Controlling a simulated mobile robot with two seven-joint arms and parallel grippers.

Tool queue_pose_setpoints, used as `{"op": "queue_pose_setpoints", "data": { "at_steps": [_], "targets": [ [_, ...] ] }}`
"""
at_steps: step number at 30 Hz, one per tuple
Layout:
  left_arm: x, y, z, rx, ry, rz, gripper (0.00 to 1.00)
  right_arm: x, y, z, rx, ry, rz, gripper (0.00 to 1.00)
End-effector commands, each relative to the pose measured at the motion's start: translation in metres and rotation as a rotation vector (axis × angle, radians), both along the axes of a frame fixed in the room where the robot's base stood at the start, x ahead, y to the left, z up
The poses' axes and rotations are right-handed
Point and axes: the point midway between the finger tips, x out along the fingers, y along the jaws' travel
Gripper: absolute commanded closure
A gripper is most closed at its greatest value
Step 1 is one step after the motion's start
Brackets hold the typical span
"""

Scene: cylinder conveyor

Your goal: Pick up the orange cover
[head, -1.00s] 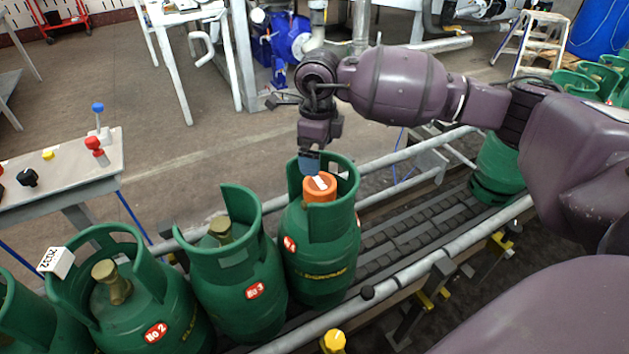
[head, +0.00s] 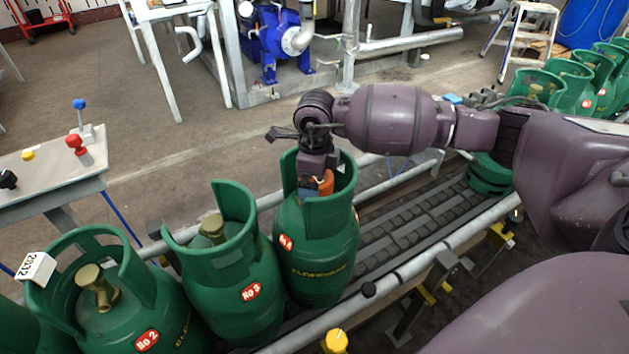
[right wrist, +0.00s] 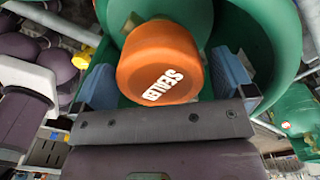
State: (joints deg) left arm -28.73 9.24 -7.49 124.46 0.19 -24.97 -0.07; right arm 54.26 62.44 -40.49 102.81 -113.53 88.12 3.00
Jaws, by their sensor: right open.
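The orange cover (head: 325,183) sits inside the collar of the green No 4 cylinder (head: 315,250). My right gripper (head: 314,185) is at the cover, inside the collar. In the right wrist view its two blue-grey fingers (right wrist: 168,82) stand apart, one on each side of the cover, with a gap visible on the right. The head view hides most of the fingers behind the collar. My left gripper is not in view.
The No 3 cylinder (head: 226,270) and No 2 cylinder (head: 105,300) stand to the left on the conveyor (head: 400,230). The green collar (right wrist: 255,40) curves close around the fingers. A control table (head: 50,165) with coloured buttons is at left.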

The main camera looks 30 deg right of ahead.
Motion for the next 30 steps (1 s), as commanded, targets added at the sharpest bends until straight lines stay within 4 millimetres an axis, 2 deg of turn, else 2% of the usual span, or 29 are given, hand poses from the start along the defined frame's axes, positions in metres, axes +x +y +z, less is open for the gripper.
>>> {"op": "queue_pose_setpoints", "data": {
  "at_steps": [3, 11, 18, 22, 26, 30],
  "targets": [
    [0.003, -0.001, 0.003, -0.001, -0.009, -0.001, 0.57, 0.000, 0.000, 0.002, 0.000, -0.003, 0.000, 0.00],
    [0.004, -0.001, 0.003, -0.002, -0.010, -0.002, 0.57, 0.000, 0.000, 0.002, 0.000, -0.001, 0.000, 0.39],
    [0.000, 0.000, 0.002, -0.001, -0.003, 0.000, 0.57, 0.000, 0.000, 0.003, -0.001, -0.002, 0.000, 0.39],
    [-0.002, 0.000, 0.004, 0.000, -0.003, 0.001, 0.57, 0.001, 0.000, 0.013, -0.001, -0.005, 0.000, 0.39],
    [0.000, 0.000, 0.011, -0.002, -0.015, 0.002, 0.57, 0.001, 0.000, 0.035, -0.001, -0.010, 0.000, 0.39],
    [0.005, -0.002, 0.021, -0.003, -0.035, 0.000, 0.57, 0.001, 0.000, 0.071, 0.000, -0.015, 0.000, 0.39]
  ]
}}
